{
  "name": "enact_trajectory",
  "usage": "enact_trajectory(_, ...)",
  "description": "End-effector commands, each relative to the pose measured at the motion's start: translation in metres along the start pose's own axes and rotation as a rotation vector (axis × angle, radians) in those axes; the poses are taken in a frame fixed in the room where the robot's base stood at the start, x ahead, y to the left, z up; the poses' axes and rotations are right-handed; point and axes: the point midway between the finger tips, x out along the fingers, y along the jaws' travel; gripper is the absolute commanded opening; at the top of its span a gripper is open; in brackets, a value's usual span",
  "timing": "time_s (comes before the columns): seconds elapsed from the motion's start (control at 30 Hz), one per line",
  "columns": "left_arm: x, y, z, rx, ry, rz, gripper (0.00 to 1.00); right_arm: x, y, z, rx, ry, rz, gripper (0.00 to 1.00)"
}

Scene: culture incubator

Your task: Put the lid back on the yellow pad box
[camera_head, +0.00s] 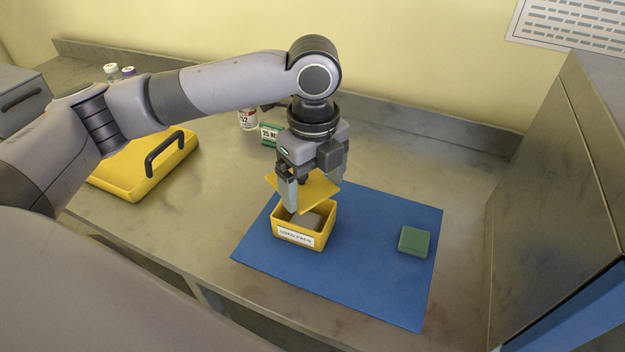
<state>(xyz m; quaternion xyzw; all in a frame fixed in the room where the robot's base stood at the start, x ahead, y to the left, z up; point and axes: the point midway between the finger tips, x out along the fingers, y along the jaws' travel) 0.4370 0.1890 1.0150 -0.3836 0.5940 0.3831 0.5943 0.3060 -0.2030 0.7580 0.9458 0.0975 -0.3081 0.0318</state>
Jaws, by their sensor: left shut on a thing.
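The yellow pad box (317,240) stands open on a blue mat (350,285), with a white label on its front reading roughly "USED PADS". A grey pad (306,219) shows inside it. The flat yellow lid (313,190) is held tilted over the box's back part. My left gripper (313,188) points down and is shut on the lid. Its fingers hide part of the lid, and I cannot tell if the lid touches the rim. My right gripper is not in view.
A green block (414,241) lies on the mat's right side. A yellow case (140,170) with a black handle is at left. A bottle (248,119) and a green box (269,135) stand behind the gripper. A large grey cabinet (560,200) bounds the right.

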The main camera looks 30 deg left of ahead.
Motion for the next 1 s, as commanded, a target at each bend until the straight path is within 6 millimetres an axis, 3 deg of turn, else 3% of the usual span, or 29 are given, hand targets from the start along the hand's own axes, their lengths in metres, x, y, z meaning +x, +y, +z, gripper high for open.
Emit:
enact_trajectory(0.37, 0.007, 0.000, 0.000, 0.016, 0.001, 0.000, 0.61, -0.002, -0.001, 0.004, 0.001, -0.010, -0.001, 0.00)
enact_trajectory(0.57, 0.022, 0.000, 0.000, 0.016, 0.000, 0.001, 0.61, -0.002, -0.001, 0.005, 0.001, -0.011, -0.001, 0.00)
enact_trajectory(0.77, 0.045, 0.000, 0.000, 0.016, -0.001, -0.001, 0.61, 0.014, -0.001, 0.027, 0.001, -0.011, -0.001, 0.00)
enact_trajectory(1.0, 0.060, 0.000, 0.000, 0.014, 0.001, 0.001, 0.61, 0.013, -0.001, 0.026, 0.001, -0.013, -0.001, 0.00)
